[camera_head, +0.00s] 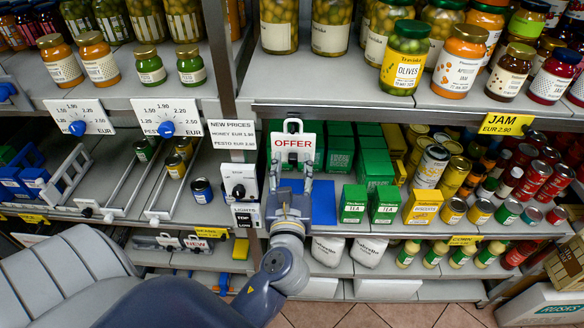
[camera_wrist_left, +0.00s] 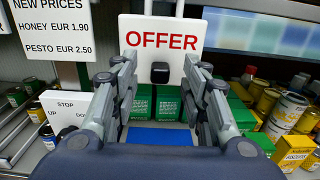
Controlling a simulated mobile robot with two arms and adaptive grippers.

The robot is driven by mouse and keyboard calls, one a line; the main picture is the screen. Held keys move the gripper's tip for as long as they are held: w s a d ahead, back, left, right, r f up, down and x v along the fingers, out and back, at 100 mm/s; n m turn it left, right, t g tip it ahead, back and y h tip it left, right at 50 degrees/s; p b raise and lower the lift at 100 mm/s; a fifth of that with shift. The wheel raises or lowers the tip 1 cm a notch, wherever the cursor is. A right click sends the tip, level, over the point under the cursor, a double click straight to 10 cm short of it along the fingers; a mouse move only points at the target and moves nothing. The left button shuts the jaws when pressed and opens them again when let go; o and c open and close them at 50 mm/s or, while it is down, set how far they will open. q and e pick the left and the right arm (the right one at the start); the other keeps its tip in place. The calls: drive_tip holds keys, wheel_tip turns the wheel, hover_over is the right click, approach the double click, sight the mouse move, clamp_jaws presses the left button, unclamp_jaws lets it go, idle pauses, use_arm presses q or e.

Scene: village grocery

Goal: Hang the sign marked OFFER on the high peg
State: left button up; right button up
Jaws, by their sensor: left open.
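The OFFER sign (camera_head: 293,143), a white plate with red letters, is upright in front of the upper shelf's front edge. It has a white loop at its top; the head view is too small to tell how this loop sits on a peg. In the left wrist view the sign (camera_wrist_left: 162,25) faces me, with a dark knob (camera_wrist_left: 159,72) low on its face. My left gripper (camera_head: 292,174) is open just below and in front of the sign. In the wrist view its fingers (camera_wrist_left: 160,62) stand on either side of the knob, apart from it. My right gripper is not in view.
A NEW PRICES card (camera_head: 232,134) and a white STOP box (camera_head: 239,182) are close left of the sign. A blue mat (camera_head: 322,203), green tea boxes (camera_head: 353,203) and several tins are behind and right. Jars (camera_head: 404,57) line the upper shelf.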

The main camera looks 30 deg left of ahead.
use_arm(q)
drive_tip(key=shift+s+d, duration=0.1)
drive_tip(key=shift+s, duration=0.05)
drive_tip(key=v, duration=1.1)
drive_tip(key=shift+s+d, duration=0.25)
drive_tip(key=shift+s, duration=0.05)
drive_tip(key=w+d+f+n+g+h+b, duration=0.1)
drive_tip(key=d+f+n+g+h, duration=0.15)
drive_tip(key=f, duration=1.05)
drive_tip(key=d+f+n+g+h+b, duration=0.1)
drive_tip(key=d+f+h+b, duration=0.2)
drive_tip(key=f, duration=1)
drive_tip(key=s+d+f+n+g+h, duration=0.1)
drive_tip(key=s+f+n+g, duration=0.15)
drive_tip(key=f, duration=0.65)
drive_tip(key=s+d+f+n+g+h, duration=0.1)
drive_tip(key=s+f+n, duration=0.15)
drive_tip(key=f, duration=0.65)
drive_tip(key=s+a+f+n+g+h+b, duration=0.1)
drive_tip(key=s+a+f+n+g+b, duration=0.1)
drive_tip(key=s+f+n, duration=0.7)
drive_tip(key=s+a+f+n+g+b, duration=0.2)
drive_tip(key=s+a+f+n+g, duration=0.3)
drive_tip(key=s+f+n, duration=0.5)
drive_tip(key=s+a+f, duration=0.1)
drive_tip(key=s+f, duration=0.4)
drive_tip(key=f, duration=0.1)
drive_tip(key=shift+s+f+h, duration=0.35)
